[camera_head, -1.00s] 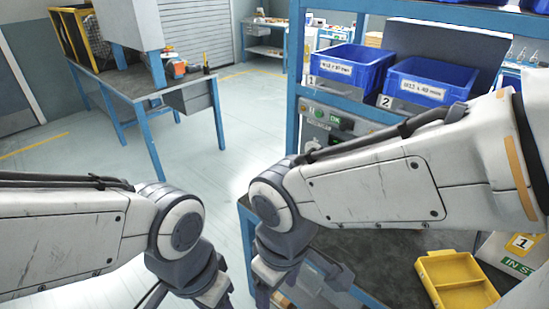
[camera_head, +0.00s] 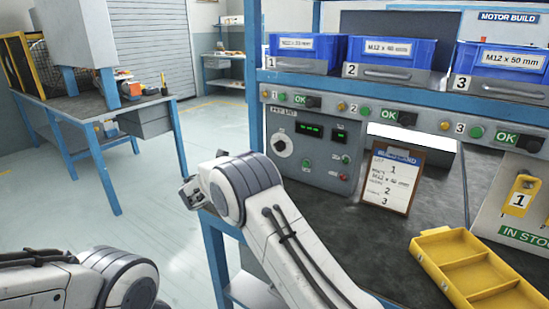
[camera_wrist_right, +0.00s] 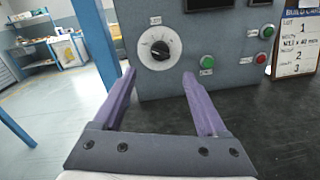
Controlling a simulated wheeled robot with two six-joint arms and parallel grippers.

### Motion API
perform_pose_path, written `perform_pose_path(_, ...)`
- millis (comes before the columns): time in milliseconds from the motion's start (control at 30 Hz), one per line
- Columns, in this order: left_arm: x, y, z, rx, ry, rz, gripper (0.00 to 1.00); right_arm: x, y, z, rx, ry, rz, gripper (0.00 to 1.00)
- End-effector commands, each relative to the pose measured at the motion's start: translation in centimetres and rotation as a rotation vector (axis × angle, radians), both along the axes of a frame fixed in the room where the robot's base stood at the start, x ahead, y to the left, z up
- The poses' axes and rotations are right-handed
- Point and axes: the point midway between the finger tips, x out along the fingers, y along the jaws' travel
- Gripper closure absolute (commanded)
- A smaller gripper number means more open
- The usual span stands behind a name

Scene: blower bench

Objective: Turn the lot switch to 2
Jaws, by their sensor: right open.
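In the head view my right arm's wrist hides most of that gripper. My left gripper is out of view; only part of its arm shows.
Green and red buttons (camera_wrist_right: 265,58) sit right of the knob. A clipboard (camera_head: 391,180) stands beside the panel. A yellow tray (camera_head: 462,250) lies on the dark bench at front right. Blue bins (camera_head: 395,52) stand on the shelf above. A blue post (camera_wrist_right: 92,40) rises left of the panel.

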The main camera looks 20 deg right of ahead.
Motion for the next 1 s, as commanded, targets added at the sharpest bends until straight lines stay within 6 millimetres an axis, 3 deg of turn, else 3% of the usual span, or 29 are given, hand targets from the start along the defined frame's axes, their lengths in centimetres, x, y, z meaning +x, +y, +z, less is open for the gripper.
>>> perform_pose_path(500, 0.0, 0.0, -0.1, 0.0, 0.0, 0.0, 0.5, 4.7, -7.1, 0.0, 0.002, 0.0, -0.001, 0.25)
perform_pose_path(967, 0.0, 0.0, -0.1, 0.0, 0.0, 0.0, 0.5, 5.5, -8.3, 0.0, 0.002, 0.002, 0.001, 0.25)
perform_pose_path(1000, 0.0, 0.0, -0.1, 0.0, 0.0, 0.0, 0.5, 5.5, -8.3, 0.0, 0.002, 0.002, 0.001, 0.37)
